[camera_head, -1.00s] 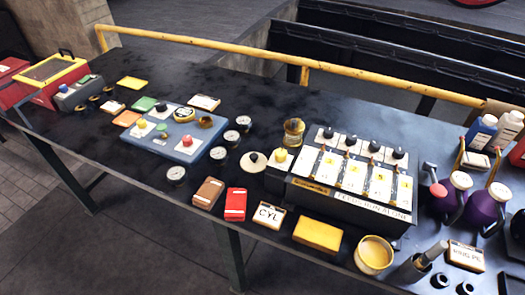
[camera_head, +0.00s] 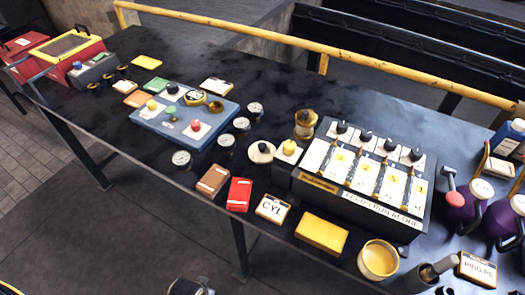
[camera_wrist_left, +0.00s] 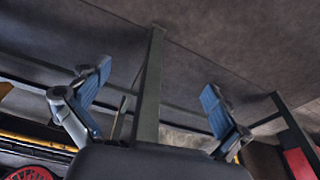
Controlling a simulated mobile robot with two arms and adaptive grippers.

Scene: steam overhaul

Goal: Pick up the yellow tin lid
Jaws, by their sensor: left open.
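Several yellow pieces lie on the dark workbench (camera_head: 250,75), and I cannot tell for certain which is the tin lid. A round yellow tin or lid (camera_head: 378,258) with a pale inside stands near the front edge at the right. A yellow rectangular box or tin (camera_head: 321,233) lies to its left, and a flat yellow piece (camera_head: 147,62) lies at the far left. My left gripper (camera_wrist_left: 157,78) is open and empty in the left wrist view, its blue fingers apart beneath what looks like the bench's underside. No yellow piece is between them.
A black panel with white plates (camera_head: 361,185) stands behind the yellow box. A blue control box (camera_head: 150,117), gauges and small boxes fill the left-centre. Purple bottles (camera_head: 463,201) crowd the right end. A yellow rail (camera_head: 240,40) runs along the back. Bench legs and frame show near the left gripper.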

